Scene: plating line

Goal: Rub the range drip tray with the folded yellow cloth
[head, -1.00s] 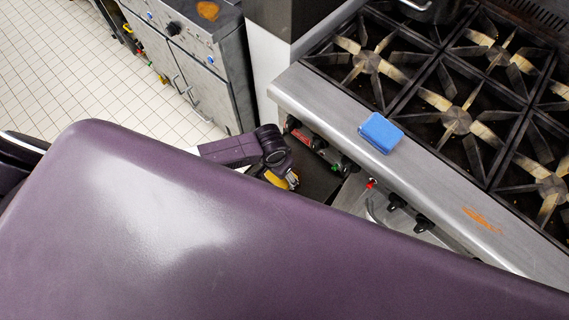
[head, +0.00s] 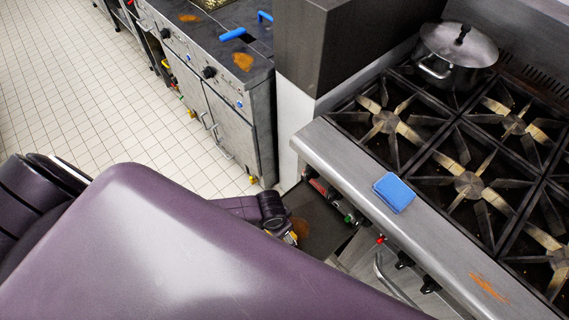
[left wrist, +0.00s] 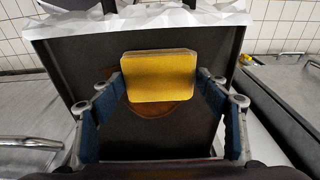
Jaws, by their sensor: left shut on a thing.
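My left gripper (left wrist: 160,84) is shut on the folded yellow cloth (left wrist: 158,76), which sits between its blue fingers in the left wrist view. The dark drip tray (left wrist: 75,75) lies beyond and below the cloth, with a brown stain (left wrist: 150,109) partly hidden behind it. I cannot tell whether the cloth touches the tray. In the head view the left gripper (head: 291,237) is small, at the near edge of the tray (head: 323,214), beneath the range front. The stain shows just beside it (head: 300,228). My right gripper is not in view.
The range (head: 467,185) has a lidded pot (head: 455,58) at the back. A blue sponge (head: 394,192) and an orange smear (head: 488,287) are on its front ledge. A steel unit (head: 222,100) stands left, with open tiled floor (head: 85,100) beside it.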

